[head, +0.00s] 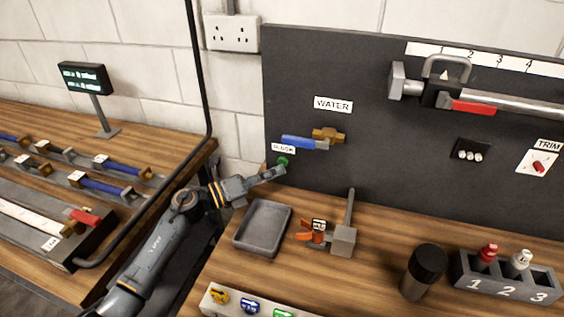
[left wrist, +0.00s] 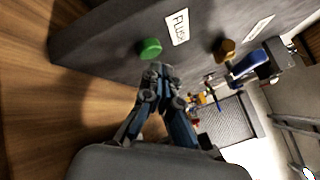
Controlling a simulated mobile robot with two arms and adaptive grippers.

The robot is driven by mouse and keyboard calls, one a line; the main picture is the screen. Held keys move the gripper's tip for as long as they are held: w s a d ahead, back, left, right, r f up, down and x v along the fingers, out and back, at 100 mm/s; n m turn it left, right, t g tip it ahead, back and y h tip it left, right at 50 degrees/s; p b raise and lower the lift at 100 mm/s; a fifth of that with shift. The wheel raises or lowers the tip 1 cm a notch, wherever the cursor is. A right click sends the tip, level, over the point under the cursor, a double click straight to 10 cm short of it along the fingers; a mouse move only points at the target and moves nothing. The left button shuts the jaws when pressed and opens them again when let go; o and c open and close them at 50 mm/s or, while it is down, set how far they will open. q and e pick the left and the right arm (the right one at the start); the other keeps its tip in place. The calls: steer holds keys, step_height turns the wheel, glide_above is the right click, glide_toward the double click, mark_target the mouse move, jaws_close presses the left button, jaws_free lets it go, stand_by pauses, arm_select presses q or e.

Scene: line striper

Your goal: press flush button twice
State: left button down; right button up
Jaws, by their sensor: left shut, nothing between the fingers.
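The green flush button (head: 283,161) is on the dark upright panel, just under the small flush label (head: 283,149). My left gripper (head: 277,172) is shut and empty, with its tips just below and in front of the button. In the left wrist view the round green button (left wrist: 150,48) shows whole beside the FLUSH label (left wrist: 178,27), and my shut fingertips (left wrist: 157,72) point toward it. A small gap seems to show there, but I cannot tell contact for sure. My right gripper is not in view.
A blue-handled brass water valve (head: 305,142) sits just above the button, under the WATER sign (head: 333,104). A grey tray (head: 262,228), a clamp-like tool (head: 342,238) and a dark cylinder (head: 424,270) stand on the bench below. A numbered holder (head: 508,280) is at right.

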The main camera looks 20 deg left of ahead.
arm_select(q)
steer(key=shift+s, duration=0.1)
steer(key=shift+s+a+p, duration=0.1)
steer(key=shift+s+p, duration=0.65)
steer(key=shift+s, duration=1.75)
